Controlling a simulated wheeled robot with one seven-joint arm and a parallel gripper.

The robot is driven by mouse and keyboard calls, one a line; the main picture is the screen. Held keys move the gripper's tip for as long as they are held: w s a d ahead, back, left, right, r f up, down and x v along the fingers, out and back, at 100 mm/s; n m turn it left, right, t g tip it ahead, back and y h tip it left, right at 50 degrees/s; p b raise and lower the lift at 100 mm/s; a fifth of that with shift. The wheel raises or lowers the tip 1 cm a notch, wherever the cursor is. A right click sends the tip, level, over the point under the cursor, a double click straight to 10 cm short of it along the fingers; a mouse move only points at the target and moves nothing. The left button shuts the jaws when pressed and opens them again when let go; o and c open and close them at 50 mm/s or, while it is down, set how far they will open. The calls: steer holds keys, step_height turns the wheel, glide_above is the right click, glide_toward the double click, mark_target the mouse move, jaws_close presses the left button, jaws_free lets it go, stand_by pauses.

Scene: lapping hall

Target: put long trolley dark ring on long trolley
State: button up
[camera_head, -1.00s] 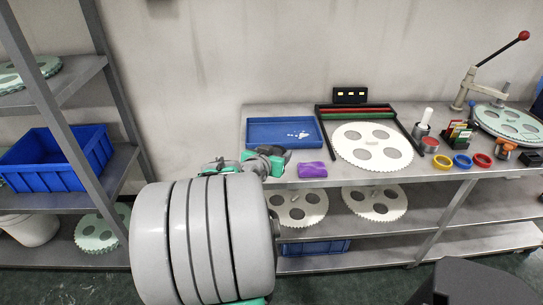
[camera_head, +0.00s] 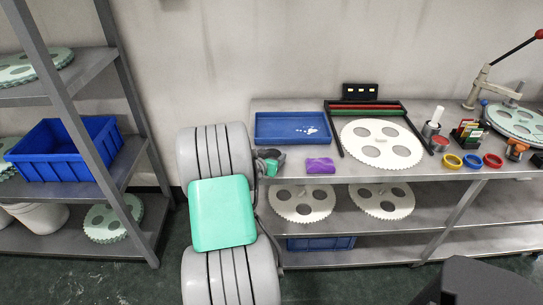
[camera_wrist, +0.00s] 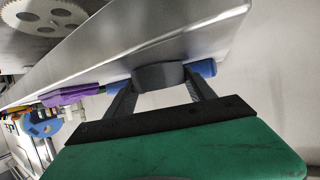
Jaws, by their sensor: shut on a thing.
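My gripper (camera_wrist: 160,84) is shut on a dark grey ring (camera_wrist: 157,73) in the wrist view; the ring sits between the two fingertips. In the head view my gripper (camera_head: 266,161) is small and partly hidden by my own arm, at the left front end of a long steel unit with shelves (camera_head: 420,178), which seems to be the long trolley. I cannot tell whether the ring touches its top. A blue tray (camera_head: 292,133) lies at the left of that top, and it shows behind the ring in the wrist view (camera_wrist: 204,68). A purple block (camera_head: 320,165) lies right of my gripper.
A white toothed disc (camera_head: 380,152) in a dark frame and yellow (camera_head: 453,161), blue (camera_head: 472,161) and red (camera_head: 493,161) rings are further right. A lever press (camera_head: 492,85) stands at the far right. A shelf rack (camera_head: 90,75) with a blue bin (camera_head: 62,160) is left.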

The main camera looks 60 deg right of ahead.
steer(key=shift+f, duration=0.2)
steer(key=o, duration=1.6)
steer(key=shift+r, duration=0.15)
